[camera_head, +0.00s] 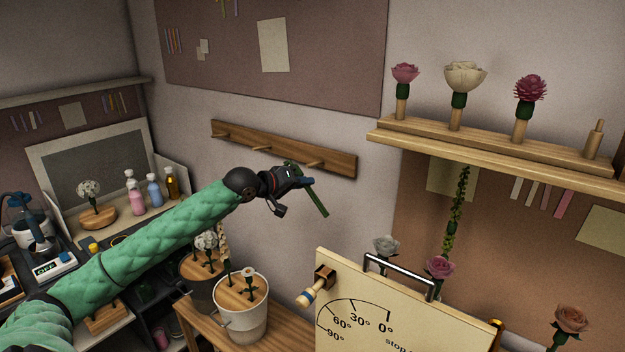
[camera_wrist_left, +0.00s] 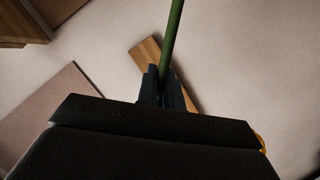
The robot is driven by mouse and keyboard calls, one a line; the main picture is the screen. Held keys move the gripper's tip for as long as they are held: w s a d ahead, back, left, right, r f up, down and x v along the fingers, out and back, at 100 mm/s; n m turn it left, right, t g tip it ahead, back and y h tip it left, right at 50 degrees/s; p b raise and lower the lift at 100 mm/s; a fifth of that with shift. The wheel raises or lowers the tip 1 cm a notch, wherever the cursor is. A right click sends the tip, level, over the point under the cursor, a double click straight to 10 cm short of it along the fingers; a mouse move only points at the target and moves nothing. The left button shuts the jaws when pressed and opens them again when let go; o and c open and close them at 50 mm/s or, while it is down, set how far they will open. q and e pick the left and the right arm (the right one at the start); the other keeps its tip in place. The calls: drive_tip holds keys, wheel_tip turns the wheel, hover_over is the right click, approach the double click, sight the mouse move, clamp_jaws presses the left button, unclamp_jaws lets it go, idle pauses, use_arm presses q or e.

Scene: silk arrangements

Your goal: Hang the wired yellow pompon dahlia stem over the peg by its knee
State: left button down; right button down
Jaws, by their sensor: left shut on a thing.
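My left gripper (camera_head: 303,182) is shut on a thin green stem (camera_head: 317,200), which slants down to the right from the jaws. In the left wrist view the stem (camera_wrist_left: 173,40) rises from between the fingertips (camera_wrist_left: 166,90) to the top edge. No yellow pompon bloom shows clearly; a small yellow patch (camera_wrist_left: 261,141) peeks out beside the gripper body, and I cannot tell what it is. The stem's knee is not clear. The wooden peg rail (camera_head: 245,141) is on the wall behind the gripper, with short pegs (camera_head: 312,162). My right gripper is not in view.
A wooden shelf (camera_head: 490,150) with several flowers on posts juts out at the right. A cream angle board (camera_head: 400,325) with a metal handle stands below. A white bucket (camera_head: 245,320) stands on a wooden bench. The wall below the rail is bare.

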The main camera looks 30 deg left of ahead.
use_arm(q)
drive_tip(key=shift+w+a+r, duration=0.1)
drive_tip(key=shift+w+r, duration=0.05)
drive_tip(key=shift+w, duration=0.2)
drive_tip(key=w+f, duration=0.2)
drive_tip(key=w, duration=0.7)
drive_tip(key=shift+d+f, duration=0.25)
drive_tip(key=shift+d, duration=0.15)
idle(0.8)
idle(0.6)
drive_tip(key=c, duration=1.5)
unclamp_jaws()
drive_tip(key=shift+o, duration=0.6)
drive_tip(key=shift+w, duration=0.1)
drive_tip(key=o, duration=0.6)
drive_tip(key=shift+c, duration=0.2)
